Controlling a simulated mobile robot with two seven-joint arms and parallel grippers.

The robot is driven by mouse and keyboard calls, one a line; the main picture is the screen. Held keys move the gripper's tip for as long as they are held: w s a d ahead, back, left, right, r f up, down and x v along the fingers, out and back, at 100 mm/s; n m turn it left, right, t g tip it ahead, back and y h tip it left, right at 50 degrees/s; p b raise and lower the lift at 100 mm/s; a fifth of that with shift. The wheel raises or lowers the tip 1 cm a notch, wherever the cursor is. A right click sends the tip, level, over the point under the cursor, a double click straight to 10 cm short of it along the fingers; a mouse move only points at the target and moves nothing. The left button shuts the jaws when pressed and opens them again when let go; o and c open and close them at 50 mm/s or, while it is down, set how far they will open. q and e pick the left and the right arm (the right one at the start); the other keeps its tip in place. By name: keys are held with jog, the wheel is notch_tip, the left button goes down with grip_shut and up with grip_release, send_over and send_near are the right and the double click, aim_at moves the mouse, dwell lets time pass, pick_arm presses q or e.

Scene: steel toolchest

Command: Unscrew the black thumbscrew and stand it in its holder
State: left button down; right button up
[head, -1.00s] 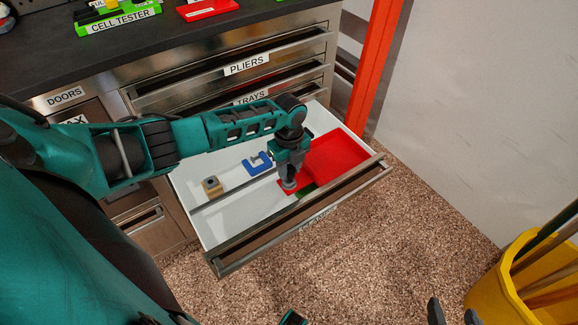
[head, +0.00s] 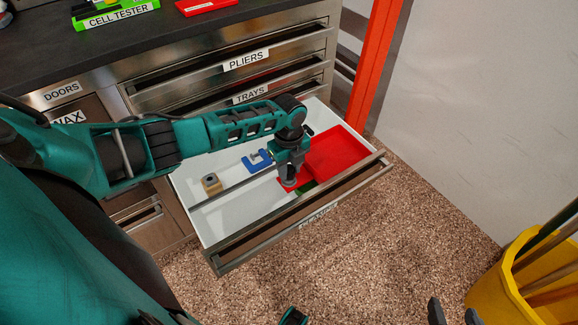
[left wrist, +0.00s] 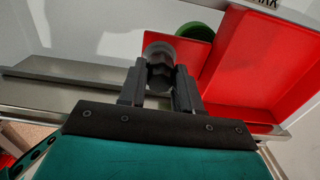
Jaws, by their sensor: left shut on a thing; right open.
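My left gripper (head: 289,183) points down into the open drawer, at the near end of the red tray. In the left wrist view its fingers (left wrist: 158,90) are shut on the dark thumbscrew (left wrist: 158,73), with a grey round end (left wrist: 161,49) beyond. I cannot tell whether the screw is still threaded into anything; its lower part is hidden in the head view. A tan block with a dark hole (head: 211,184), possibly the holder, stands in the drawer to the left. My right gripper (head: 454,313) is open and empty at the bottom edge, away from the drawer.
The red tray (head: 340,153) fills the drawer's right part. A green round thing (left wrist: 195,31) lies beside the thumbscrew. A blue clamp-shaped piece (head: 257,161) lies between block and gripper. A metal divider (head: 232,190) runs along the drawer. A yellow bucket (head: 515,285) stands at right.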

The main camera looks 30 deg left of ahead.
aim_at(289, 167)
pick_arm(q)
jog(key=shift+f+b, duration=0.3)
jog(key=shift+f, duration=0.2)
jog(key=c, duration=0.7)
grip_release()
jog(key=shift+r, duration=0.1)
notch_tip(289, 167, up, 13)
jog(key=p, duration=0.4)
